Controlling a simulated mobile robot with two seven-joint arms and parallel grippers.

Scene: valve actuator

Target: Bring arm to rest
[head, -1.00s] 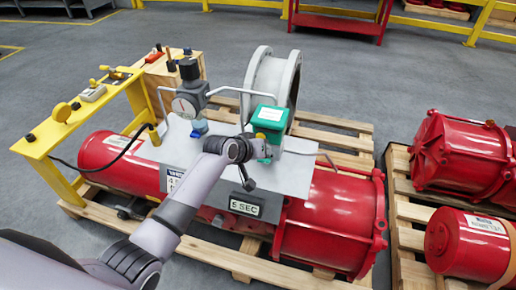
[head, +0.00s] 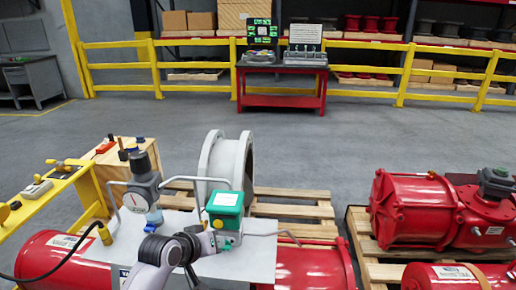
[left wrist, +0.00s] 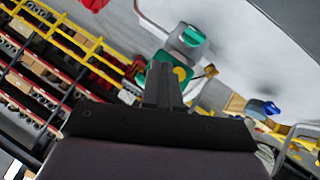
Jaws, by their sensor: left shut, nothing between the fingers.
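My left arm comes in from the bottom of the head view. Its wrist ends just in front of the green-topped box on the valve actuator. My left gripper (head: 191,276) is small and dark there, hanging near the bottom edge. In the left wrist view the two dark fingers (left wrist: 163,84) are together with nothing between them. Beyond them is a green and yellow part (left wrist: 168,72). The actuator's red cylinder (head: 300,266) lies under a light grey plate (head: 255,262). The green box (head: 225,203) and a gauge unit (head: 143,192) stand on this plate. My right gripper is not in view.
A grey flange ring (head: 212,165) stands behind the plate on a wooden pallet (head: 290,212). A yellow stand (head: 35,206) is at left. More red actuators (head: 415,208) are at right. Open floor lies beyond, up to a red table (head: 281,100) and yellow railing.

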